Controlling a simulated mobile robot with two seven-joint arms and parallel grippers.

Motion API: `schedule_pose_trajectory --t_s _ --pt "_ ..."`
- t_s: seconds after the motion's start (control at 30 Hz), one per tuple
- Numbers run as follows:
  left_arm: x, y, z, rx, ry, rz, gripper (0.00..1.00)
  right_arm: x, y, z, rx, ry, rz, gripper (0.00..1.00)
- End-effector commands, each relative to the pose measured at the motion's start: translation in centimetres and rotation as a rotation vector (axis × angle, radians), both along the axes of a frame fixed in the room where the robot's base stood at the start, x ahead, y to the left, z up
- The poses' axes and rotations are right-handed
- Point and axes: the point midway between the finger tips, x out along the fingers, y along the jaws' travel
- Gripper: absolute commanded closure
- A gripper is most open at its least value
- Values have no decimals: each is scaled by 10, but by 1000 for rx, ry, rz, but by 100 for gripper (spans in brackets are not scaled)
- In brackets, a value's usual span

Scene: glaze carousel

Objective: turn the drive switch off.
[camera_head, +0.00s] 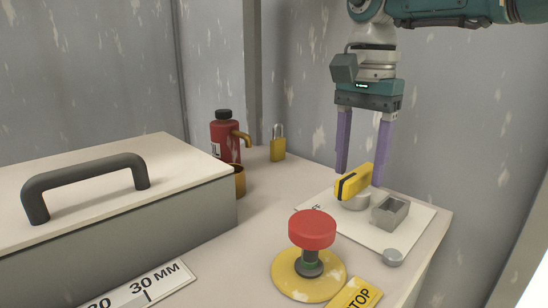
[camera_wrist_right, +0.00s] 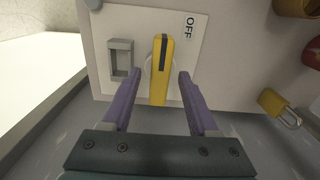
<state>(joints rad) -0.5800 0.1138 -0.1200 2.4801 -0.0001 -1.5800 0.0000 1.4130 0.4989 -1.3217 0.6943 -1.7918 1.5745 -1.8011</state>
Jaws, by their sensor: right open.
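The drive switch is a yellow handle (camera_head: 354,182) with a dark stripe, on a round grey base (camera_head: 355,202) on a white plate (camera_head: 420,217). In the right wrist view the handle (camera_wrist_right: 160,85) lies lengthwise in the picture, its striped end away from my gripper. The word OFF (camera_wrist_right: 189,27) is printed up and right of that end. My right gripper (camera_head: 361,177) is open and points down at the switch. In the wrist view its fingers (camera_wrist_right: 159,78) are on either side of the handle's near end, with gaps showing. My left gripper is not in view.
A grey bracket (camera_head: 390,211) stands beside the switch. A red stop button (camera_head: 312,229) on a yellow disc is in front. A yellow padlock (camera_head: 278,145), a red bottle (camera_head: 225,138) and a large handled box (camera_head: 110,215) stand left. A wall rises behind.

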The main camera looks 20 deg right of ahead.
Motion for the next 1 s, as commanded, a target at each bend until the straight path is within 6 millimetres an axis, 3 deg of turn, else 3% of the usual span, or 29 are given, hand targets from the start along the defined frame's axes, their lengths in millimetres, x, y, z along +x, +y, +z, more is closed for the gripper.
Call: schedule_pose_trajectory --t_s 0.3,0.5,1.0 --pt "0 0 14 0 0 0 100 1 0 62 0 -4 0 40" --pt "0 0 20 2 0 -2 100 1 0 90 0 -3 0 40" --pt "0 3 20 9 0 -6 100 0 0 96 0 -1 1 40"
